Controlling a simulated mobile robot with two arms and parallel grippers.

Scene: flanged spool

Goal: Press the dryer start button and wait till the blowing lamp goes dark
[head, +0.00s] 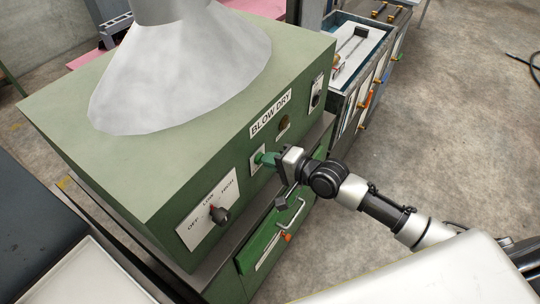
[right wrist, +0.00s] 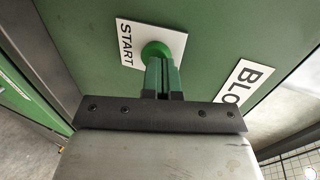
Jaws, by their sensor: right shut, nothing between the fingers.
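The green dryer (head: 150,200) carries a small white START plate (right wrist: 130,42) with a round green button (right wrist: 157,50). My right gripper (head: 268,158) is shut and empty, with its fingertips at the button. In the right wrist view its fingers (right wrist: 162,68) overlap the button's lower edge and look to be against it. I cannot tell how far the button is pushed in. The round lamp (head: 284,122) beside the BLOW DRY label (head: 270,114) looks dull brown, with no clear glow. My left gripper is not in view.
A dial (head: 221,216) marked OFF, LOW and HIGH is on the dryer's front, its red mark near LOW. A grey hood (head: 180,70) sits on top. A drawer handle (head: 288,215) is below my right gripper. A bin with tools (head: 352,50) stands behind.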

